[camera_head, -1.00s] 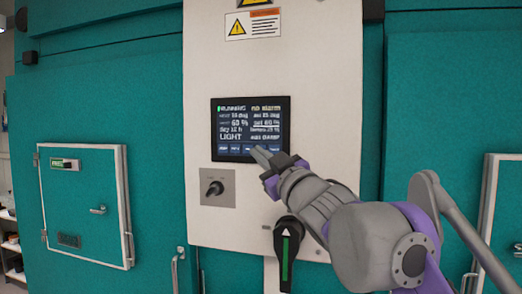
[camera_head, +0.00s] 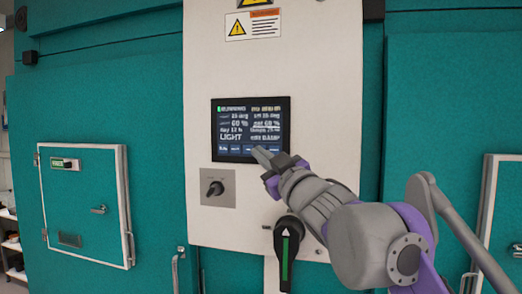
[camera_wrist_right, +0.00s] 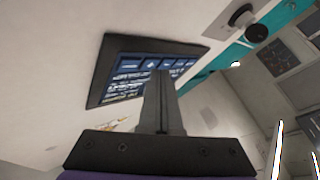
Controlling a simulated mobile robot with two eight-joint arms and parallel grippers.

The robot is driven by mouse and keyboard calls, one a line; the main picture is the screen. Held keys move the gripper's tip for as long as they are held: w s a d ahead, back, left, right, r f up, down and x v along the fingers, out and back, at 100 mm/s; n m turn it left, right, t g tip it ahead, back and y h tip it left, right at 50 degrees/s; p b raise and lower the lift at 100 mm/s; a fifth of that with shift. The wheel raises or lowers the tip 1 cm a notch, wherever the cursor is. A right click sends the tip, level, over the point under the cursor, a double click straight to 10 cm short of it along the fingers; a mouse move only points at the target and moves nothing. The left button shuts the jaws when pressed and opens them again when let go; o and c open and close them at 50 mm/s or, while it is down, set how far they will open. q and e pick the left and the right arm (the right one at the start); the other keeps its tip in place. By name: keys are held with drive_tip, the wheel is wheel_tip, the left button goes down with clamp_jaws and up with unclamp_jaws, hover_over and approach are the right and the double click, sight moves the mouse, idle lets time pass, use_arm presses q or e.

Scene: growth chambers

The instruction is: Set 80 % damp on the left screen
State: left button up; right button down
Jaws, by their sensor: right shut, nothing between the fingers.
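The screen (camera_head: 250,128) is a dark-framed panel on a white cabinet front, lit with white text in two columns and a row of buttons along its bottom. The word LIGHT and a "60 %" line can be read; the smaller text is blurred. My right gripper (camera_head: 259,155) is shut and empty, its tips at the lower right part of the screen, over the button row. In the right wrist view the shut fingers (camera_wrist_right: 160,85) overlap the edge of the screen (camera_wrist_right: 135,88); I cannot tell whether they touch it. My left gripper is not in view.
Below the screen are a small rotary switch (camera_head: 215,188) on a grey plate and a black handle (camera_head: 287,240) with a green stripe, close under my right arm. Warning labels (camera_head: 253,24) sit above. Teal walls with a small white-framed hatch (camera_head: 85,203) stand to the left.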

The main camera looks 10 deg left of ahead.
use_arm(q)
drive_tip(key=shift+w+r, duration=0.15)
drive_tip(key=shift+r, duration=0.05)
use_arm(e)
drive_tip(key=shift+w, duration=0.4)
drive_tip(key=shift+s, duration=0.8)
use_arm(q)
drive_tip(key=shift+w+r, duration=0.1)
use_arm(e)
drive_tip(key=shift+s+a, duration=0.1)
drive_tip(key=shift+s, duration=2.35)
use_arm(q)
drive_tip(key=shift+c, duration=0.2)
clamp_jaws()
